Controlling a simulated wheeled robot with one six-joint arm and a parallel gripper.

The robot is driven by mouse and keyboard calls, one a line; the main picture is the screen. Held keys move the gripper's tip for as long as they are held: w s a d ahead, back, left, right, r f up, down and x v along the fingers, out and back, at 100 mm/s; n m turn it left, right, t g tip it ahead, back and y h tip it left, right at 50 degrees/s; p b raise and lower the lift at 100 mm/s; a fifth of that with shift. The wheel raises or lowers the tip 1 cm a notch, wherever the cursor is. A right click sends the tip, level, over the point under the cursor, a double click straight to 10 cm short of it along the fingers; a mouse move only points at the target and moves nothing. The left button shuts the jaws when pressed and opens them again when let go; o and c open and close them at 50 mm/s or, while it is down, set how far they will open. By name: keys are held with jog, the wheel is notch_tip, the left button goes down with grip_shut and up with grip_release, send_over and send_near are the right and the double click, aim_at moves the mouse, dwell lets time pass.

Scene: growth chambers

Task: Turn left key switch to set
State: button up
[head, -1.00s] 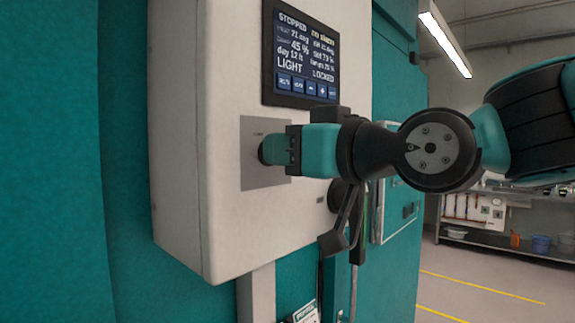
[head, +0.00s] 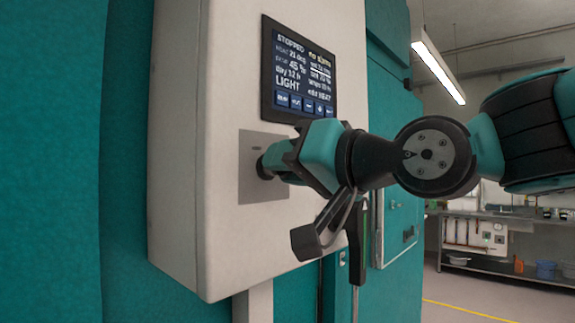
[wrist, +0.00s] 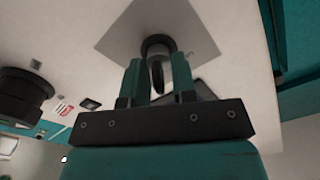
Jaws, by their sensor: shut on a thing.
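The left key switch (wrist: 158,45) has a dark round collar on a grey square plate (head: 262,192) on the front of the white control box (head: 180,200). My gripper (head: 266,165) is at the plate, rolled to a tilt. In the wrist view my gripper's fingers (wrist: 157,68) stand on both sides of the dark key (wrist: 157,77) and are shut on it. In the head view the fingers mostly hide the switch. Its position marks cannot be read. The display (head: 299,70) above shows STOPPED, LIGHT and, at lower right, what looks like "edit HEAT".
Teal chamber walls (head: 60,150) flank the box. A shelf bench (head: 500,255) stands far back right, with open floor before it.

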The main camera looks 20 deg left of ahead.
dwell(0.3)
jog(key=o, duration=0.6)
jog(key=shift+d, duration=0.1)
jog(key=shift+b+v, duration=3.45)
jog(key=shift+v, duration=5.2)
jog(key=shift+f, duration=0.15)
